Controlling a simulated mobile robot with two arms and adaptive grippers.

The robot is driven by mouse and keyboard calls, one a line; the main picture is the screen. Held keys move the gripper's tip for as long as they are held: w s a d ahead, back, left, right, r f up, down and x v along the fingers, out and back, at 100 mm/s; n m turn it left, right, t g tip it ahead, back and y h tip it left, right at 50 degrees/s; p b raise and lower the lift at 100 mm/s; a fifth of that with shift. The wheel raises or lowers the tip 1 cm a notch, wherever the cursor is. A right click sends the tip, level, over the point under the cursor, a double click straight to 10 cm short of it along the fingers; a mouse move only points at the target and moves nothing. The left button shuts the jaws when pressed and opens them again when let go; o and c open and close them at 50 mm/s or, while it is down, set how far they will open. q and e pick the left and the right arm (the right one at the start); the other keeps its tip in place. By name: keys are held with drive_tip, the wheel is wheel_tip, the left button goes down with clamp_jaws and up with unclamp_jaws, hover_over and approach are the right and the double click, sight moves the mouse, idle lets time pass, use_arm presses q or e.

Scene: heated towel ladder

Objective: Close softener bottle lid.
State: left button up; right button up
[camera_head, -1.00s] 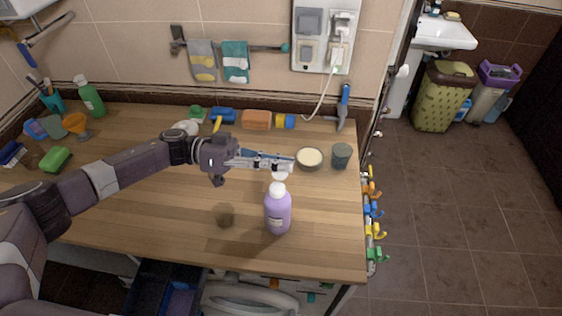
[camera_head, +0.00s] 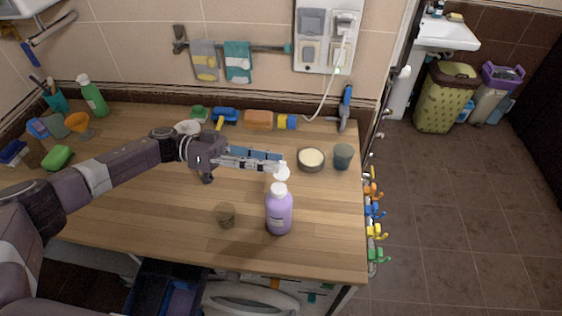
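The purple softener bottle (camera_head: 279,212) stands upright near the front right of the wooden counter. Its neck is white, and a white lid (camera_head: 282,172) shows behind and above it, appearing tipped open. My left gripper (camera_head: 281,161) reaches in from the left, with its fingertips just behind the lid in the picture. I cannot tell whether it touches the lid. The fingers lie close together in this view, and I cannot tell how far apart they are. I see nothing held between them. My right gripper is not in view.
A small glass (camera_head: 226,215) stands left of the bottle. A bowl with pale contents (camera_head: 311,159) and a dark cup (camera_head: 343,156) stand behind and to the right. Sponges and brushes line the back. The counter (camera_head: 320,230) is clear right of the bottle.

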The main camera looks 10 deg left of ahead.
use_arm(q)
drive_tip(key=a, duration=0.8)
drive_tip(key=shift+w+a, duration=0.3)
drive_tip(key=shift+a, duration=0.05)
drive_tip(key=shift+f, duration=0.1)
